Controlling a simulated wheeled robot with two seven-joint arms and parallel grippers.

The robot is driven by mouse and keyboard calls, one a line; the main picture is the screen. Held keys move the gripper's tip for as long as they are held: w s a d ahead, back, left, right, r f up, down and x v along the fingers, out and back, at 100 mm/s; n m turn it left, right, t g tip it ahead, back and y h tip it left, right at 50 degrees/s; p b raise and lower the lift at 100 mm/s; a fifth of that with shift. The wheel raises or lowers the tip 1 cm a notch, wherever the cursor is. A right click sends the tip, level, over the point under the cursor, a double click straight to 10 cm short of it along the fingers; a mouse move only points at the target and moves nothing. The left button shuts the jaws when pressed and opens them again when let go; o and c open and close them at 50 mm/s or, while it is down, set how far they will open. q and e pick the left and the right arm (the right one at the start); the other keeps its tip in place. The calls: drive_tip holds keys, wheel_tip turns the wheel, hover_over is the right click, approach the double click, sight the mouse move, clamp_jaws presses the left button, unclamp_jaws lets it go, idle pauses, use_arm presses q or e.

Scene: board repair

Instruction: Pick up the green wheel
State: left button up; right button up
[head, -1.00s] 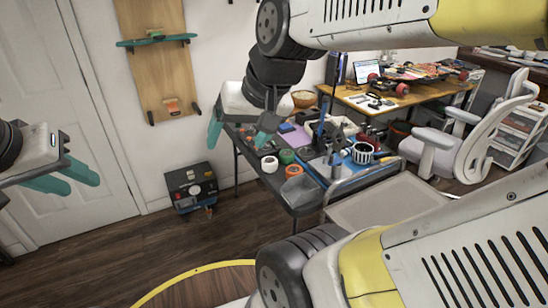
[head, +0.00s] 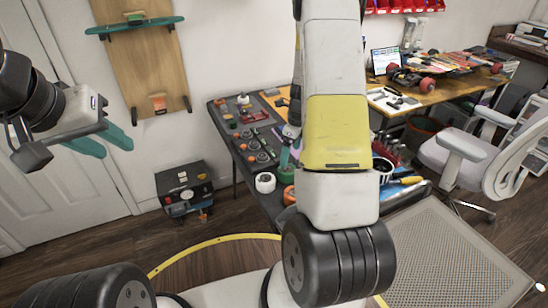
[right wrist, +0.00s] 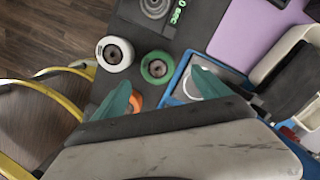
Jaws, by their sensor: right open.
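The green wheel (right wrist: 157,67) lies on the dark workbench between the white wheel (right wrist: 114,53) and a blue-edged tray. In the head view the green wheel (head: 287,174) is partly hidden by my right arm. My right gripper (right wrist: 162,78) is open and empty, with its teal fingers spread to either side of the green wheel in the wrist picture. Its height above the wheel is hard to tell. In the head view one of its fingers shows over the wheel; the rest is hidden. My left gripper (head: 117,150) is open and empty, away from the bench at the left.
The orange wheel (right wrist: 135,101) lies close to the green one, partly behind a finger. A purple sheet (right wrist: 245,35) and a blue-edged tray (right wrist: 183,72) lie to the right. A black box (head: 185,187) stands on the floor left of the bench. A grey chair (head: 480,150) is at the right.

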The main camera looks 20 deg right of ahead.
sight(287, 169)
drive_tip(key=shift+m, duration=0.3)
drive_tip(key=f, duration=0.6)
drive_tip(key=a+f, duration=0.1)
drive_tip(key=f, duration=0.2)
drive_tip(key=shift+w+f, duration=0.1)
drive_tip(key=shift+w, duration=0.05)
drive_tip(key=c, duration=1.6)
